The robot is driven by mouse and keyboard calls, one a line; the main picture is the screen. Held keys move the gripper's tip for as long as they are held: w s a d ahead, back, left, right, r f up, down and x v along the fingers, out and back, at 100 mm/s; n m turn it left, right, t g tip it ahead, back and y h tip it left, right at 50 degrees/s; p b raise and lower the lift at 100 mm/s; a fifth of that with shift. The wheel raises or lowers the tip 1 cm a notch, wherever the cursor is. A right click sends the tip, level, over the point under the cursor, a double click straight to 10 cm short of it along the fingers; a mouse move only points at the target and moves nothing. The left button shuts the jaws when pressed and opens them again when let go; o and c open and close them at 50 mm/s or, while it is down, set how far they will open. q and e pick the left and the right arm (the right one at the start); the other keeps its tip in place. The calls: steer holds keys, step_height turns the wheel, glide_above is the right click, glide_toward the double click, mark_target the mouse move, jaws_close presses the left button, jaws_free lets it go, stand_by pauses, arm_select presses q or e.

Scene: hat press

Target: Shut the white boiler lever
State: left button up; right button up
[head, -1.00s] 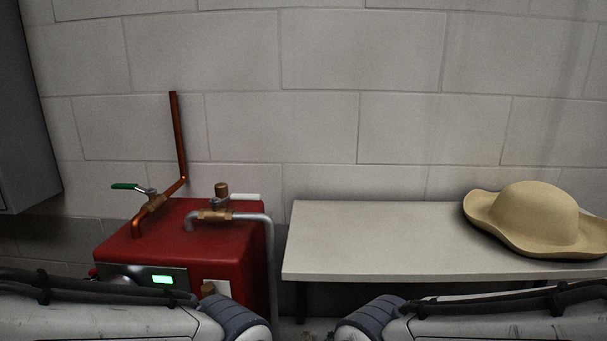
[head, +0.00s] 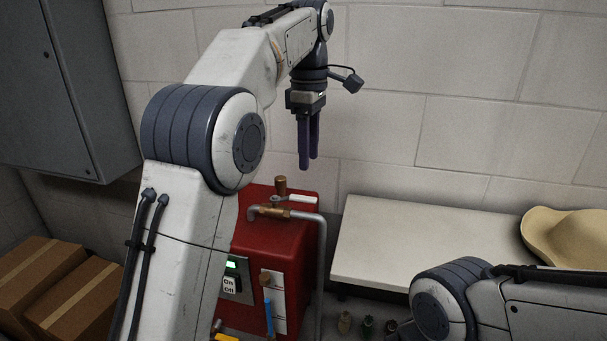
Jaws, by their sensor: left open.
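The red boiler (head: 262,239) stands against the wall, partly hidden behind my left arm. On its top is a brass valve with a white lever (head: 303,198), which points right, roughly along the grey pipe. My left gripper (head: 308,166) points down above the boiler, open and empty, with its fingers fairly close together in this view. In the picture its tips are above the white lever, apart from it. The green lever seen earlier is hidden behind my left arm. My right arm is low at the right, and its gripper is out of the picture.
A pale bench (head: 415,243) stands right of the boiler, with a tan hat (head: 566,236) at its right end. A grey cabinet (head: 62,85) hangs at the left above cardboard boxes (head: 75,290). A grey pipe (head: 322,265) runs down the boiler's right side.

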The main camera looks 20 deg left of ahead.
mark_target(303, 197)
arm_select(q)
steer(key=shift+n, duration=0.6)
steer(key=f, duration=0.3)
steer(key=a+f, duration=0.1)
steer(key=f, duration=0.5)
steer(key=shift+w+a+f+b, duration=0.15)
steer(key=shift+w+b, duration=0.15)
steer(key=shift+b, duration=0.05)
jaws_close()
stand_by(0.7)
